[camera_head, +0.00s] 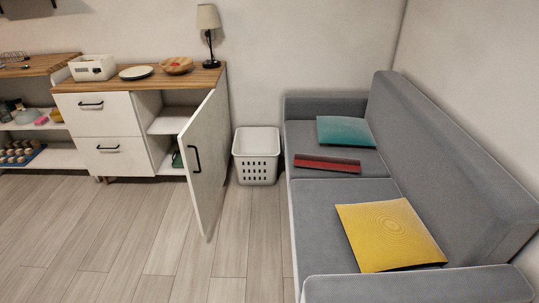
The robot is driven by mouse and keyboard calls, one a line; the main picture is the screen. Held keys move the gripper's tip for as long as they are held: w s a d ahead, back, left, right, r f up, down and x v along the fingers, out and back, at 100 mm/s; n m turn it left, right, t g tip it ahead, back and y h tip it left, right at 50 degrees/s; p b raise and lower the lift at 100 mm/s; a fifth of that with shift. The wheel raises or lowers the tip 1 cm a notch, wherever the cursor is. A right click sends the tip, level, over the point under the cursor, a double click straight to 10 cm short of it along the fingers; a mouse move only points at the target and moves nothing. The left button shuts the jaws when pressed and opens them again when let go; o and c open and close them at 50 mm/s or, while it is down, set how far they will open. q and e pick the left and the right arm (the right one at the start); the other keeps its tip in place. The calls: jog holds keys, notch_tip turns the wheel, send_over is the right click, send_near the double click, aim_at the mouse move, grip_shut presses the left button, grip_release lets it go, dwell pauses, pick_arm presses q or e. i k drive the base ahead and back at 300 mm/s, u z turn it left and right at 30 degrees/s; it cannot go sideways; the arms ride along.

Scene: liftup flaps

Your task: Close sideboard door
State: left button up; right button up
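The white sideboard (100,118) with a wooden top stands at the back left. Its door (208,160) is hinged at the right side and stands wide open, sticking out into the room. Behind the door the open compartment (172,122) shows a shelf, and a green thing (177,159) sits low inside, partly hidden by the door. Neither of my grippers shows in the head view.
A white basket (256,150) stands on the floor just right of the door. A grey sofa (330,192) with cushions fills the right side. The wooden floor (110,235) in front of the sideboard is clear. A lamp (209,28) stands on top.

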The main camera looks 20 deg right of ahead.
aim_at(200, 141)
jog(key=z, duration=0.05)
jog(key=k, duration=0.5)
jog(key=u, duration=0.8)
jog(key=i, duration=1.2)
jog(key=z, duration=0.4)
jog(key=i, duration=1.15)
jog(key=z, duration=0.85)
